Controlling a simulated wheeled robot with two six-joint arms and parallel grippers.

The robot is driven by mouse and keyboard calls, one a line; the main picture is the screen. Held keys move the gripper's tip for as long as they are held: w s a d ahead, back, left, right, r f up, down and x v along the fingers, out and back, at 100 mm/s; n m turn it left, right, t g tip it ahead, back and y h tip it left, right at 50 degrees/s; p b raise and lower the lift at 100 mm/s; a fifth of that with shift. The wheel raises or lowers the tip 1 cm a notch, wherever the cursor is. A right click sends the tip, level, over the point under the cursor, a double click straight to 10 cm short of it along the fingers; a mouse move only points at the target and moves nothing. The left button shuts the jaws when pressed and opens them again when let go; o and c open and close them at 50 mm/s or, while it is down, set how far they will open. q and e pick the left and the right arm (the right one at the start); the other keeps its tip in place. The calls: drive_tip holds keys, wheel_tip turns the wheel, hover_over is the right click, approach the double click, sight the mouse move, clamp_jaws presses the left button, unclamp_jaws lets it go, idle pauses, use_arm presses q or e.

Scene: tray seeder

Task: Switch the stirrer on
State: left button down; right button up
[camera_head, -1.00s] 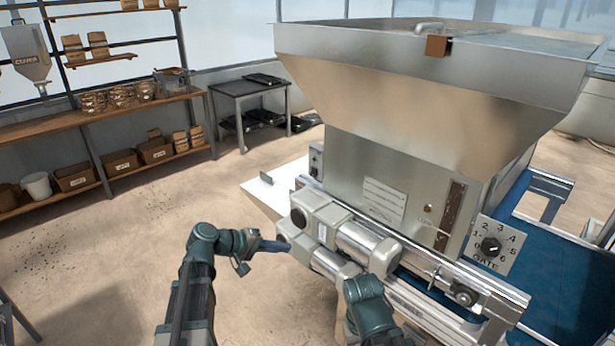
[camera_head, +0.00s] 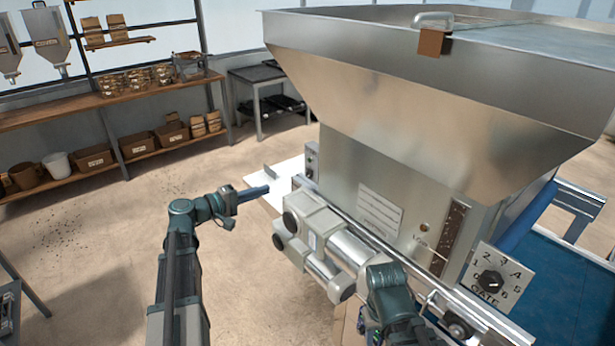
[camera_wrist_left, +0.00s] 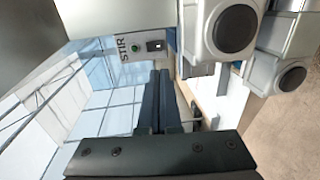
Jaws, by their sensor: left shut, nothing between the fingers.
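The stirrer's small switch panel (camera_head: 312,160) is on the left end of the seeder's hopper body (camera_head: 350,185). In the left wrist view the panel bears the word STIR (camera_wrist_left: 121,50), a small round green part (camera_wrist_left: 137,48) and a dark switch (camera_wrist_left: 155,45). I cannot tell the switch's position or whether the green part is lit. My left gripper (camera_head: 266,190) is shut and empty, left of the panel and apart from it. Its fingers (camera_wrist_left: 160,80) point towards the panel in the left wrist view. My right arm shows at the machine's front, but its fingers are hidden.
Cylindrical motor housings (camera_head: 320,240) stick out at the front, right of my left gripper. A white plate (camera_head: 285,185) lies beyond its fingers. A gate dial (camera_head: 491,282) is at the right. Shelves (camera_head: 95,103) stand at the back left.

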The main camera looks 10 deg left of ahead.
sight(308, 177)
idle(0.3)
use_arm(q)
drive_tip(key=b+x, duration=0.1)
drive_tip(key=x, duration=1.3)
drive_tip(key=shift+b, duration=0.35)
use_arm(e)
drive_tip(key=shift+f, duration=0.85)
use_arm(q)
drive_tip(key=shift+w+d, duration=0.1)
drive_tip(key=shift+w, duration=0.05)
use_arm(e)
drive_tip(key=shift+f, duration=0.1)
